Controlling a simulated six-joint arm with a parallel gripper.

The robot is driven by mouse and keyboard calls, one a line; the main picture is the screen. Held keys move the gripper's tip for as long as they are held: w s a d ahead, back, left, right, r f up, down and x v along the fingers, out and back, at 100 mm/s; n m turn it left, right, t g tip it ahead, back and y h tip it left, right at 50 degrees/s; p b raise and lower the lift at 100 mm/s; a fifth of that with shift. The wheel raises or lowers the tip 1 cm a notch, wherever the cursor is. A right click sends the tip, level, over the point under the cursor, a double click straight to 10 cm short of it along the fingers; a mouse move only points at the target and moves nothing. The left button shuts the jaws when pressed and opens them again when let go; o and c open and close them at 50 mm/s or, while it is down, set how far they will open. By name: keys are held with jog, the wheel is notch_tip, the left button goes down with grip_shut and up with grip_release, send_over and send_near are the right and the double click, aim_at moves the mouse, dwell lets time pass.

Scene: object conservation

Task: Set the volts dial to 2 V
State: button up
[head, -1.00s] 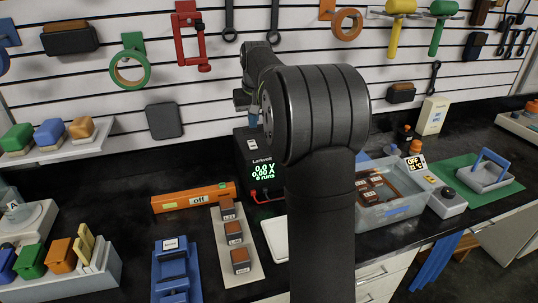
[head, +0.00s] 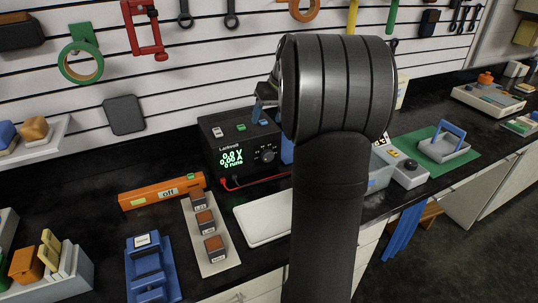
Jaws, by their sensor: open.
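The black power supply (head: 222,184) stands at the back of the bench against the slatted wall. Its green display (head: 232,158) shows zero readings; the small unit letters are hard to read. A round black dial (head: 267,156) with small marks around it sits on the front face, right of the display. Its pointer setting is too small to tell. My gripper (head: 257,109) shows only in part, above the supply's top right, open and apart from the dial. My arm's large dark links hide the rest of it and the area right of the supply.
Red and black leads (head: 230,185) run from the supply's front. An orange bar (head: 160,192) marked "off", several small blocks on a pale strip (head: 220,262), a white tray (head: 262,222) and a blue fixture (head: 150,270) lie in front. A clear bin (head: 380,178) is right of my arm.

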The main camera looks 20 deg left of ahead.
jog(key=y, duration=0.1)
send_near(270, 156)
jog(key=x, duration=0.9)
jog(key=shift+a+f, duration=0.1)
jog(key=shift+a, duration=0.05)
jog(key=c, duration=1)
jog(key=shift+o, duration=0.2)
jog(key=shift+w+f+m+g+y, duration=0.1)
jog(key=shift+m+g+y, duration=0.4)
jog(key=shift+g+y, duration=0.5)
jog(key=shift+y, duration=0.3)
